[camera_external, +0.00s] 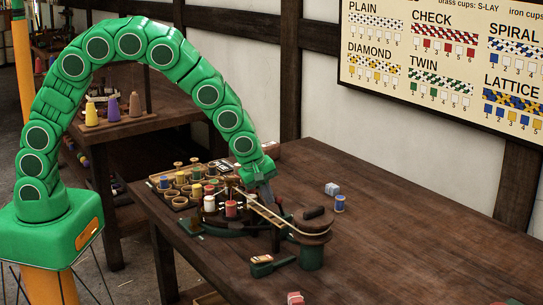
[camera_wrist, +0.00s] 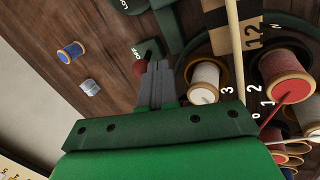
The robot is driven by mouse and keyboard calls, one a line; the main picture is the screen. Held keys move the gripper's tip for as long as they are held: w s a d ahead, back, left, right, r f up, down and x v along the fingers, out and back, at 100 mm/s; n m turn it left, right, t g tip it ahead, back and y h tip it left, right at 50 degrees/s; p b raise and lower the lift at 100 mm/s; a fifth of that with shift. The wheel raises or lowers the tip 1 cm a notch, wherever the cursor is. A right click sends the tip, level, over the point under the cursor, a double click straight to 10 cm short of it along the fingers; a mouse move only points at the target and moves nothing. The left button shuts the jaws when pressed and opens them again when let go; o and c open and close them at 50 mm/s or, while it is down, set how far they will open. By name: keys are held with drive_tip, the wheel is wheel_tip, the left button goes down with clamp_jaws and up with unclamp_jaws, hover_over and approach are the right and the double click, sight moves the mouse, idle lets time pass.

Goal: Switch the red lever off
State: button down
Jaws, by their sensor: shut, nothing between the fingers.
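My gripper (camera_external: 268,198) is shut and empty, pointing down at the braiding machine (camera_external: 235,225) on the table. In the wrist view its fingers (camera_wrist: 157,68) end right beside a dark green block (camera_wrist: 150,47) with a white OFF label (camera_wrist: 136,53) to their left. A small red piece (camera_external: 279,210), probably the red lever, shows just below and right of the fingertips in the external view.
White (camera_wrist: 204,82) and red (camera_wrist: 285,75) spools stand on the machine close to the fingers. A pale cord (camera_external: 275,219) runs to a round wooden drum (camera_external: 311,227). A blue spool (camera_external: 339,203) and grey block (camera_external: 332,189) lie beyond.

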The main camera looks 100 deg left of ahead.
drive_tip(key=shift+w+a+r+g, duration=0.1)
drive_tip(key=shift+w+a+g, duration=0.1)
drive_tip(key=shift+a+g, duration=0.1)
drive_tip(key=shift+w+a+r+g+h, duration=0.3)
drive_tip(key=shift+w+a+g+h, duration=0.45)
drive_tip(key=shift+g+h, duration=0.25)
drive_tip(key=shift+w+a+r+g+h, duration=0.25)
drive_tip(key=shift+w+a+g+h, duration=0.5)
drive_tip(key=shift+g+h, duration=0.2)
drive_tip(key=shift+w+a, duration=0.35)
drive_tip(key=shift+w, duration=0.1)
drive_tip(key=shift+r, duration=0.1)
wheel_tip(320, 180, up, 10)
drive_tip(key=w+a, duration=0.1)
drive_tip(key=a, duration=0.1)
drive_tip(key=shift+f, duration=0.25)
